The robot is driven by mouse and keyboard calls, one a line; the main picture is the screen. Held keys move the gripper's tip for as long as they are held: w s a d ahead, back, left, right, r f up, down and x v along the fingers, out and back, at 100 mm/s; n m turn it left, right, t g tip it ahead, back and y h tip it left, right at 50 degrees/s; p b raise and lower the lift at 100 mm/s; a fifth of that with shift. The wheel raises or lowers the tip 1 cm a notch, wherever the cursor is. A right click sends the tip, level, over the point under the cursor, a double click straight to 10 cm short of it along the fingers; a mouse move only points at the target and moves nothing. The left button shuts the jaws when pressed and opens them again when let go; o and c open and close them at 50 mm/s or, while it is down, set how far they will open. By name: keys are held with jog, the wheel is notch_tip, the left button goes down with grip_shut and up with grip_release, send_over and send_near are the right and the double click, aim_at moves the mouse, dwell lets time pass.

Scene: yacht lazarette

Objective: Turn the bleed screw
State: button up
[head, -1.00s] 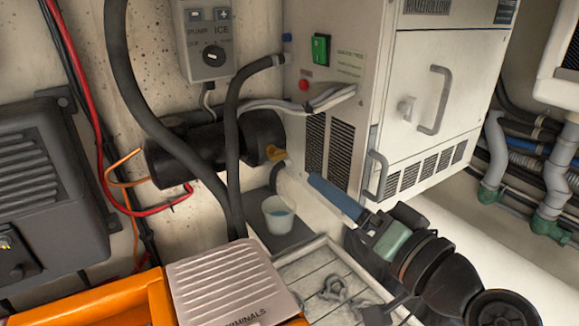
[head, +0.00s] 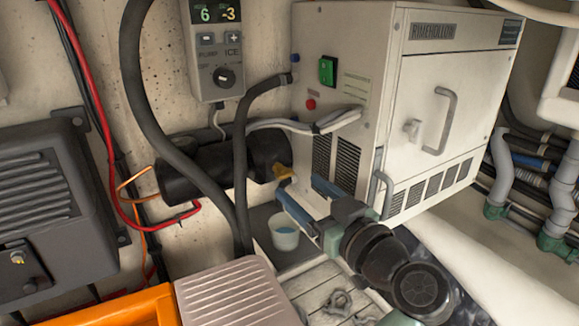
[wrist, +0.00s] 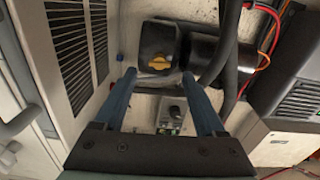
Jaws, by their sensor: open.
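The bleed screw is a small yellow-orange fitting (head: 284,172) on the right end of a black cylindrical pump (head: 190,174) against the wall. In the wrist view the screw (wrist: 158,62) faces the camera as a yellow winged knob on the dark pump end. My gripper (head: 298,187) has two blue fingers, spread apart and empty, just to the right of and below the screw in the head view. In the wrist view my gripper (wrist: 159,73) has its fingertips on either side of the screw's line; contact cannot be seen.
A cup with blue liquid (head: 284,240) stands below the screw. The white ice maker (head: 420,90) is close on the right. Dark hoses (head: 240,150) run left of the screw. A control panel (head: 217,60) hangs above. A ribbed terminals cover (head: 235,290) is in front.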

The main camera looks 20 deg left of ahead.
aim_at(287, 176)
jog(key=p+x, duration=0.1)
jog(key=x, duration=0.3)
jog(key=shift+w+r, duration=0.1)
jog(key=shift+r, duration=0.05)
jog(key=shift+w+a+p, duration=0.3)
jog(key=shift+a, duration=0.1)
grip_shut()
